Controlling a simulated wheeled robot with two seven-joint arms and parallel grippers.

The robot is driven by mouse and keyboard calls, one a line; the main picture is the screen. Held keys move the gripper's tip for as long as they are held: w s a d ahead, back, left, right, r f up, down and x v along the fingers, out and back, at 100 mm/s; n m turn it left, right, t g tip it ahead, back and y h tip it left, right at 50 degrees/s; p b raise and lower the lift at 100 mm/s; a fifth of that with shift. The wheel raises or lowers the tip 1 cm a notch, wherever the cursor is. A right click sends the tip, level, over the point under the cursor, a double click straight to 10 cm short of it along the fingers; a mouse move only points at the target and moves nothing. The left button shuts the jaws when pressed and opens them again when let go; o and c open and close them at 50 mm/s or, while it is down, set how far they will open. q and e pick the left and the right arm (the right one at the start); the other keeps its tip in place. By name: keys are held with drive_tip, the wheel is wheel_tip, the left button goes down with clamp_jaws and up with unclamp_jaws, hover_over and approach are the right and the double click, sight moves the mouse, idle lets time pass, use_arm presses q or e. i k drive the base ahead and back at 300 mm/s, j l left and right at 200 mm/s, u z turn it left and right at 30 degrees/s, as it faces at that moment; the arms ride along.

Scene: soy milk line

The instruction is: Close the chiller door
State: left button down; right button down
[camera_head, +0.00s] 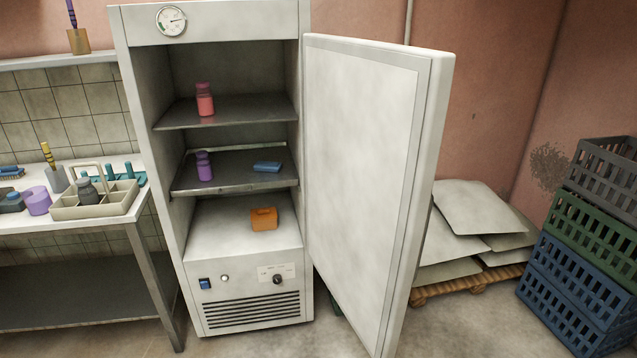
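The chiller (222,240) is a tall white cabinet standing left of the middle of the view. Its white door (365,180) is hinged on the right side and stands wide open, its inner face turned toward me. Inside, a pink bottle (205,101) is on the upper shelf (250,108). A purple bottle (204,168) and a blue flat item (267,167) are on the middle shelf (230,184). An orange box (264,219) sits on the chiller's floor. Neither of my grippers shows in the view.
A table (125,222) at the left holds a divided caddy (100,204) and a purple container (38,201). Right of the door, pale sacks (478,212) lie on a wooden pallet (460,288). Stacked crates (575,275) stand at the far right. Floor shows between door and crates.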

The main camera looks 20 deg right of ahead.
sight(376, 113)
drive_tip(key=i+l+u, duration=0.15)
drive_tip(key=l+u, duration=0.2)
drive_tip(key=l, duration=1)
drive_tip(key=l+u, duration=0.3)
drive_tip(key=l, duration=1)
